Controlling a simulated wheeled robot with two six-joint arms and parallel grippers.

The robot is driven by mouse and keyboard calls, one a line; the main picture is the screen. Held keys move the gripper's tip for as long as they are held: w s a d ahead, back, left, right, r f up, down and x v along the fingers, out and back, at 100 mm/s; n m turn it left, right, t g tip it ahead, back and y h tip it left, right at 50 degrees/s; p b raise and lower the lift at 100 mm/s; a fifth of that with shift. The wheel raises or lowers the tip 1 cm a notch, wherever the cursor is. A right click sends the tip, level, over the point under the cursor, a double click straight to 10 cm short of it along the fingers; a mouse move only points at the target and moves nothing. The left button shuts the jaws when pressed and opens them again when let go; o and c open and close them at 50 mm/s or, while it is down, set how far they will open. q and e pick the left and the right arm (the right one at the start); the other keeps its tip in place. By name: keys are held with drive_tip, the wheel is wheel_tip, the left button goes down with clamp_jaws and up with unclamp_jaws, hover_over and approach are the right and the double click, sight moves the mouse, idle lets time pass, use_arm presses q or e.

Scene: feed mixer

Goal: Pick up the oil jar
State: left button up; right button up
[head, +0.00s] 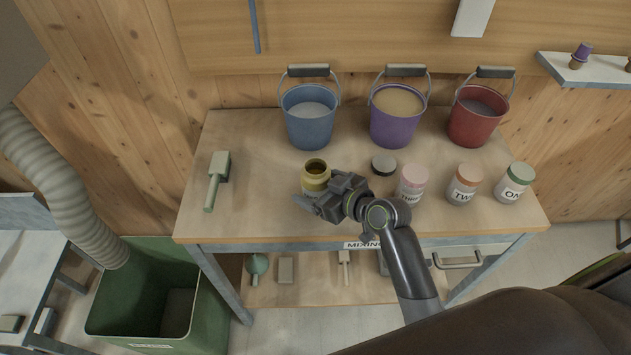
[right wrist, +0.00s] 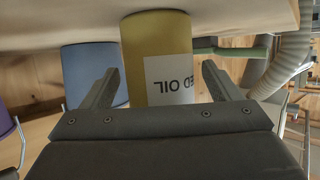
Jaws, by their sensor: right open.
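The oil jar (head: 316,172) is a yellow, open-topped jar standing on the wooden table, left of the middle. In the right wrist view the yellow jar (right wrist: 156,60) appears upside down, with a white label showing "ED OIL". My right gripper (head: 312,203) is at the near side of the jar and covers its lower part in the head view. In the right wrist view its two fingers (right wrist: 160,88) are spread apart, one on each side of the jar, with gaps between fingers and jar. My left gripper is not in view.
Blue (head: 309,122), purple (head: 396,119) and red (head: 477,115) buckets stand at the back. A dark round lid (head: 384,164) and labelled jars (head: 412,183) stand to the right. A green-handled brush (head: 217,178) lies left. A green bin (head: 140,306) stands on the floor.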

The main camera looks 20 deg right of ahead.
drive_tip(key=shift+w+a+f, duration=0.2)
drive_tip(key=shift+w, duration=0.2)
drive_tip(key=c, duration=1.2)
